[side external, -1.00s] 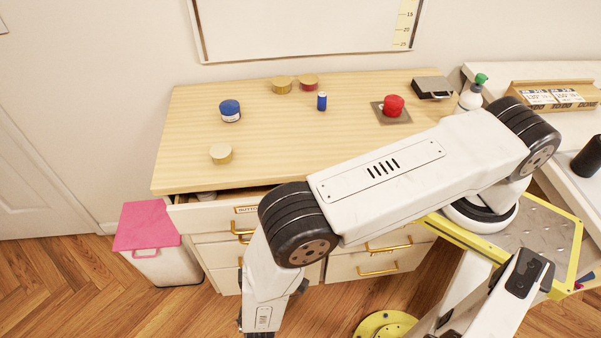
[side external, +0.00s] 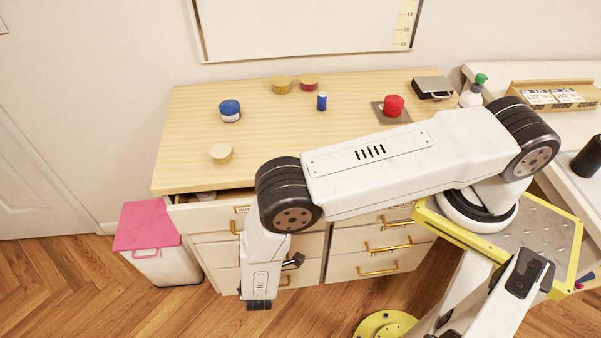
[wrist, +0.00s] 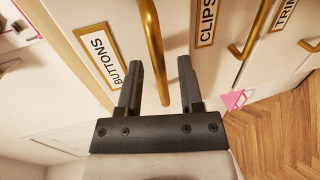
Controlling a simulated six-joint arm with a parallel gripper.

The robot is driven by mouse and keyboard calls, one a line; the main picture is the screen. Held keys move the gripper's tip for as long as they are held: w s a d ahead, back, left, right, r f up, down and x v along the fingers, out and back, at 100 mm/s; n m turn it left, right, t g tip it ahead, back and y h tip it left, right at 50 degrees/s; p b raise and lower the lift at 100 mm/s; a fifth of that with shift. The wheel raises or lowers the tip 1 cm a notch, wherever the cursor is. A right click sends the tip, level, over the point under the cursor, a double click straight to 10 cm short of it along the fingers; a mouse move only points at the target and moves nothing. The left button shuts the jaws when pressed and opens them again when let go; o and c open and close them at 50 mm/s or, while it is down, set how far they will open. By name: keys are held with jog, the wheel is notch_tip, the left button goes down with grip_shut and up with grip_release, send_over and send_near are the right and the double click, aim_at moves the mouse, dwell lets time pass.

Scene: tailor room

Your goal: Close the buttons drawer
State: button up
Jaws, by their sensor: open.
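The buttons drawer (side external: 195,216) is the top left drawer of the wooden-topped cabinet and stands partly open in the side view. In the wrist view its BUTTONS label (wrist: 96,58) shows in a gold frame beside its gold bar handle (wrist: 152,45). My gripper (wrist: 158,80) is open, its two dark fingers pointing at the drawer front. The handle's end lies between the fingers in the picture; I cannot tell whether they touch it. In the side view my arm hides part of the drawer front, and the fingers are hardly visible.
The CLIPS drawer (wrist: 207,25) and another labelled drawer lie beyond it in the wrist view. A pink-lidded bin (side external: 147,227) stands left of the cabinet. Jars, a blue spool (side external: 322,101) and a red item (side external: 393,105) sit on the tabletop (side external: 280,130).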

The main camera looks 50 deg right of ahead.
jog(key=shift+w+d+f, duration=0.1)
jog(key=shift+w+d, duration=0.2)
jog(key=shift+w, duration=0.05)
grip_shut()
dwell(1.3)
